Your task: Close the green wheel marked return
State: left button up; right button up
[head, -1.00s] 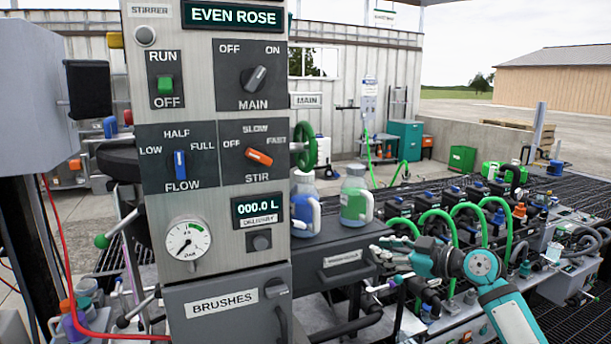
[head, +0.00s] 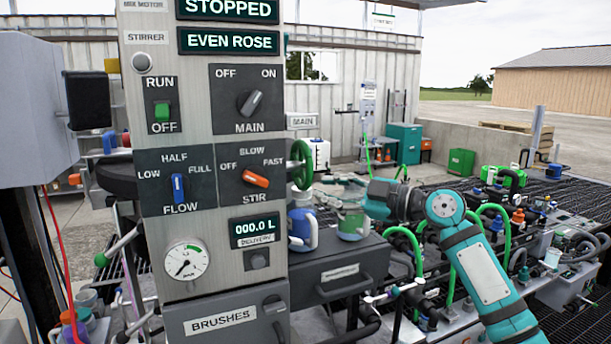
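A green handwheel (head: 301,165) is mounted on the right side of the grey control panel (head: 200,235), seen nearly edge-on. The plate just above it reads MAIN; I can read no RETURN mark in this view. My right gripper (head: 328,189) is just right of the wheel and slightly lower in the picture, pointing left toward it. It looks apart from the wheel, but depth is hard to judge. Its fingers are small and overlap the jugs behind, so their opening is unclear. My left gripper is not in view.
Green hoses (head: 405,240) and pumps crowd the right. The panel carries MAIN, FLOW and STIR knobs and a gauge (head: 186,261).

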aim_at(305, 186)
jog(key=p+x, duration=0.1)
jog(key=x, duration=0.3)
jog(key=shift+w+a+r+p, duration=0.1)
jog(key=shift+w+a+p, duration=0.05)
jog(key=shift+a+p, duration=0.15)
jog(key=shift+w+a, duration=0.4)
jog(key=shift+a, duration=0.1)
jog(key=shift+c, duration=0.4)
grip_shut()
